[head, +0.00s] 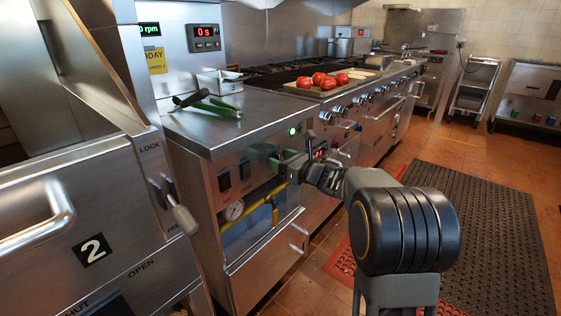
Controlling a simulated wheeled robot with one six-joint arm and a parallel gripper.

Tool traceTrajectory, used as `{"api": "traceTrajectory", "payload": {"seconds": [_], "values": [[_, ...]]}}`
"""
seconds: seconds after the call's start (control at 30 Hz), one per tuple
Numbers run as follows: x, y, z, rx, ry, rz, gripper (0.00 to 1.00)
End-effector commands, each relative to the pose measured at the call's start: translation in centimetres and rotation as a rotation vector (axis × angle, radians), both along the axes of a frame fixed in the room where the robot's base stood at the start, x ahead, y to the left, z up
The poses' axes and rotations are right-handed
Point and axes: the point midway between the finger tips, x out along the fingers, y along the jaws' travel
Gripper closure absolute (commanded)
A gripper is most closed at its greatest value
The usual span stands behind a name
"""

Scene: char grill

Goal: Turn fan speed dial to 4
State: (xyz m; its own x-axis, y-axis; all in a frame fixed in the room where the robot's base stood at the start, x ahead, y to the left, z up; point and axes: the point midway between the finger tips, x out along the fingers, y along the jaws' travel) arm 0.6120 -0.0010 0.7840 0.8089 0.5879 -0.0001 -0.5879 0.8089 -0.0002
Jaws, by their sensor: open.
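My gripper (279,161) is in front of the control panel at the front corner of the steel counter, its jaws pointing left toward the panel. The jaws are small in this view, and I see nothing held between them. A dark round shape just behind the fingertips may be the fan speed dial, but the gripper partly covers it; I cannot read its marks or tell whether the fingers touch it. A lit green lamp (293,131) and a small red display (320,150) are on the panel by my wrist.
Tomatoes (317,79) sit on a board by the grill. A lever (175,204) juts out at left. A yellow pipe and gauge (234,210) are below the panel. Floor mats (480,220) lie at right.

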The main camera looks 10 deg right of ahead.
Motion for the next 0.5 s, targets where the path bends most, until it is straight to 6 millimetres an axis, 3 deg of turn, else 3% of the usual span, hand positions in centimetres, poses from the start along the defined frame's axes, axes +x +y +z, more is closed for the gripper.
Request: {"api": "traceTrajectory", "payload": {"seconds": [0.37, 0.5], "values": [[0.33, 0.26, -0.01, 0.001, 0.001, 0.000, 0.33], [0.33, 0.24, -0.01, 0.000, 0.000, 0.000, 0.46]]}}
